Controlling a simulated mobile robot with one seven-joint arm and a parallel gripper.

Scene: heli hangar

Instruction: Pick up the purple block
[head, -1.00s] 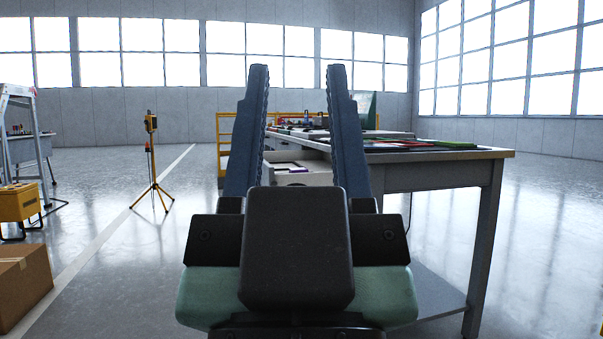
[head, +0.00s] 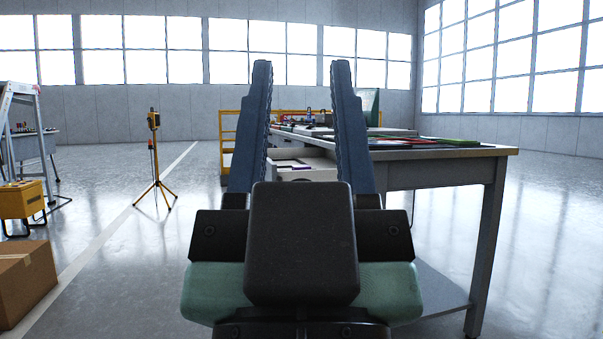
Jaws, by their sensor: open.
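My gripper (head: 302,80) is in the middle of the head view, with its two dark fingers upright and wide apart. Nothing is between them but the view of the bench behind. A small purple patch (head: 302,167), perhaps the purple block, shows between the fingers in an open pale drawer (head: 318,173) of the workbench. It is far off and too small to make out its shape. The fingers and palm hide part of the drawer and bench.
The workbench (head: 440,152) stands ahead and right, with flat coloured items on top and a low shelf. A yellow railing (head: 228,135) is behind it. A tripod (head: 155,170), yellow case (head: 20,202) and cardboard box (head: 25,282) are at left. The floor between is clear.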

